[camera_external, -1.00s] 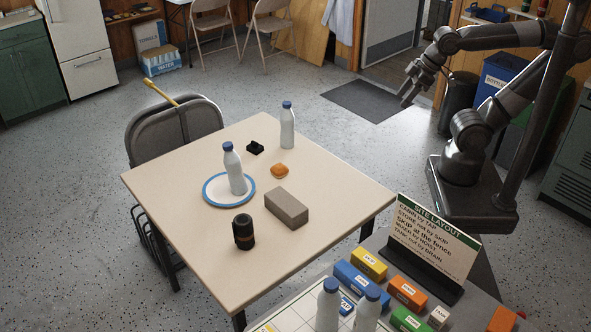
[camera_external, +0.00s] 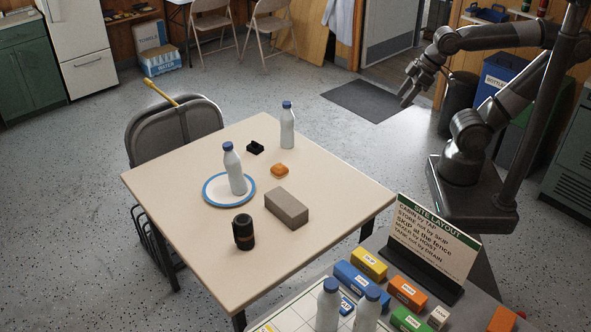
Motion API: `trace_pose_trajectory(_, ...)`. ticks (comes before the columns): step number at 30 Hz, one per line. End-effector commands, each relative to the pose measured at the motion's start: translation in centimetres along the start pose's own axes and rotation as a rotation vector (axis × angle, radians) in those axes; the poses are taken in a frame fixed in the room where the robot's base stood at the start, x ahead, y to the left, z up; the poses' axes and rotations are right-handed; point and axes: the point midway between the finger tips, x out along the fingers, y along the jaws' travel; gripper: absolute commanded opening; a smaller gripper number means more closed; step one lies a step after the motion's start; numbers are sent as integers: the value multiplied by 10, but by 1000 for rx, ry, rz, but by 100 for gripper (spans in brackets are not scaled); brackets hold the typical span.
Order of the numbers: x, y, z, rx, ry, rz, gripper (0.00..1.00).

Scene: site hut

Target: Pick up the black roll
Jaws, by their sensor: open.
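A black upright cylinder (camera_external: 243,232) with a brown band stands near the front-left edge of the table (camera_external: 200,262). A small, low black object (camera_external: 255,147) lies toward the back of the same table; its exact shape is too small to tell. I cannot tell for certain which of the two is the black roll. My gripper (camera_external: 407,93) is open and empty, in the air beyond the table's right side, well apart from both. It appears above or in front of the dark floor mat.
A bottle (camera_external: 234,170) stands on a blue-rimmed plate (camera_external: 211,199). Another bottle (camera_external: 287,127), an orange item (camera_external: 280,170) and a grey-brown block (camera_external: 287,208) share the table. A sign (camera_external: 434,236) and coloured blocks occupy the nearer table. A chair (camera_external: 175,125) stands at the left.

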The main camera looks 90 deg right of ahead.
Motion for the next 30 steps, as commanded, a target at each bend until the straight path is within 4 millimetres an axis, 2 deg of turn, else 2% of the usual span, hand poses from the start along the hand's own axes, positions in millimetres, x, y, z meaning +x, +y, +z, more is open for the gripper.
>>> trace_pose_trajectory(1, 0, 0, 0, 0, 0, 0, 59)
trace_pose_trajectory(8, 0, 0, 0, 0, 0, 0, 77)
trace_pose_trajectory(17, 0, -1, -5, -4, -1, -2, 77)
trace_pose_trajectory(20, 3, -5, -21, -17, -7, -7, 77)
trace_pose_trajectory(26, 18, -20, -80, -63, -22, -27, 77)
trace_pose_trajectory(30, 36, -36, -123, -98, -31, -42, 77)
